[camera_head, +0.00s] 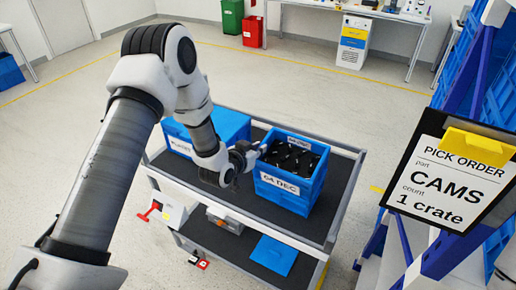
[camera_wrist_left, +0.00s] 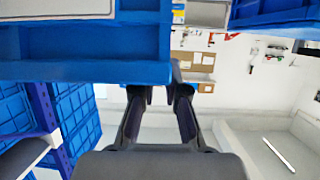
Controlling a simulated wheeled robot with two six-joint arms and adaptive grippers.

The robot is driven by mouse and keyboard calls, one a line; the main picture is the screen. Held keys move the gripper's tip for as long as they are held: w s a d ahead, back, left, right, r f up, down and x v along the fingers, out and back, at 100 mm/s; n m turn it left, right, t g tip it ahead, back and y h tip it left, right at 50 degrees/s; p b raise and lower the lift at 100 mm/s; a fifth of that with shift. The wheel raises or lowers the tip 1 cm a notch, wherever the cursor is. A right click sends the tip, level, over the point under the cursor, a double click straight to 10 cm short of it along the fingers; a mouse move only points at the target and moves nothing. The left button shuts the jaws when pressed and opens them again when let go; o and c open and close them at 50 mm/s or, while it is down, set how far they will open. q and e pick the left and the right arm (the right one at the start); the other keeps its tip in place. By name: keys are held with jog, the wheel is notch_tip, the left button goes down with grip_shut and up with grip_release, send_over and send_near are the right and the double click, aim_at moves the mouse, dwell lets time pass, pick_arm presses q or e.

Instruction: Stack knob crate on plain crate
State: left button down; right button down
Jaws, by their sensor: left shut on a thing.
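The knob crate is a blue open crate (camera_head: 284,193) labelled "64 DEC", with dark knobs inside. It is upright at the right end of the cart's top shelf; I cannot tell if it rests on the shelf or hangs just above. Another blue crate (camera_head: 222,124), with a white label I cannot read surely, stands to its left behind my arm, probably the plain crate. My left gripper (camera_head: 246,152) is shut on the knob crate's left wall near the rim. In the left wrist view the gripper (camera_wrist_left: 165,88) meets a blue crate wall (camera_wrist_left: 90,45). My right gripper is not in view.
A pick order sign (camera_head: 450,180) reading "CAMS, 1 crate" and a blue rack stand at right.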

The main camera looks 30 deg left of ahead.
pick_arm(q)
jog(key=c, duration=1.2)
grip_release()
jog(key=shift+s+d+f, duration=0.1)
jog(key=shift+s+f, duration=0.15)
jog(key=shift+f, duration=0.4)
jog(key=shift+o, duration=0.3)
jog(key=shift+w, duration=0.15)
jog(key=v, duration=1.2)
jog(key=shift+r, duration=0.25)
jog(key=shift+w, duration=0.15)
